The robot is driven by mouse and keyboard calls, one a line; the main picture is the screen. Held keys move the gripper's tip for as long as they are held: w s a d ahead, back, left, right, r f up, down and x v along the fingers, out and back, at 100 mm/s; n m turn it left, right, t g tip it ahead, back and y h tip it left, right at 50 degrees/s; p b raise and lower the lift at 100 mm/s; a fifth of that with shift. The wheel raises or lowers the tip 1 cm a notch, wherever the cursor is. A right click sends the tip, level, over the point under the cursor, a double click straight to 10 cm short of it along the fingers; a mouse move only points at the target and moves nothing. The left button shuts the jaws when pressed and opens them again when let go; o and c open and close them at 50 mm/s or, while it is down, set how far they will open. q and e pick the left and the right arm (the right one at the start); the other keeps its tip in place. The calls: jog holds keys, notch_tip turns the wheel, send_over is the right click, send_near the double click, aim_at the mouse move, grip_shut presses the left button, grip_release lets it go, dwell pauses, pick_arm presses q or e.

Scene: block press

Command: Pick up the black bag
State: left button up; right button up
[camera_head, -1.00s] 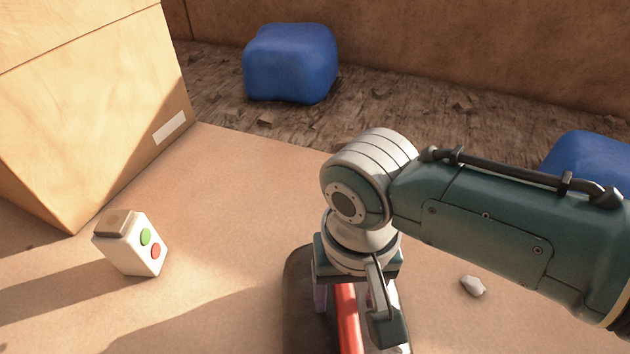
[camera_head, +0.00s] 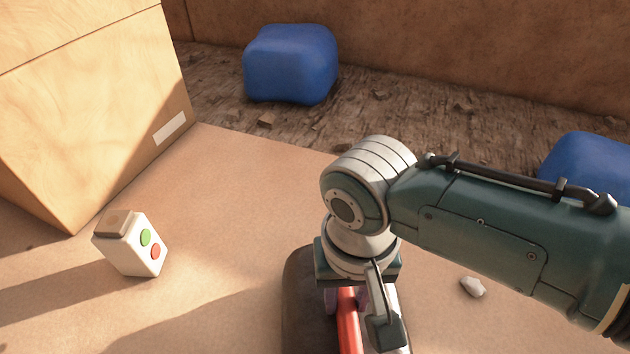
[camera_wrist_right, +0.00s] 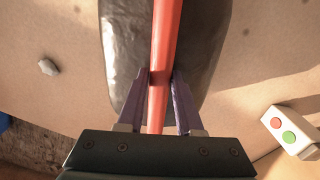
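The black bag (camera_head: 302,310) lies on the tan surface at the bottom centre of the head view, partly hidden behind my right arm. It also shows dark and shiny in the right wrist view (camera_wrist_right: 122,50). A red bar-like handle (camera_head: 350,332) runs along its top and shows in the right wrist view (camera_wrist_right: 166,35). My right gripper (camera_head: 346,300) is down at the bag. In the right wrist view its purple fingers (camera_wrist_right: 161,76) are closed against both sides of the handle. My left gripper is not in view.
A white control box (camera_head: 130,247) with green and red buttons stands left of the bag. A large tan box (camera_head: 90,100) stands at the upper left. Blue blocks (camera_head: 290,65) lie beyond the surface's edge. A small grey stone (camera_head: 472,287) lies on the right.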

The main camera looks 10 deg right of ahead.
grip_shut()
dwell(0.9)
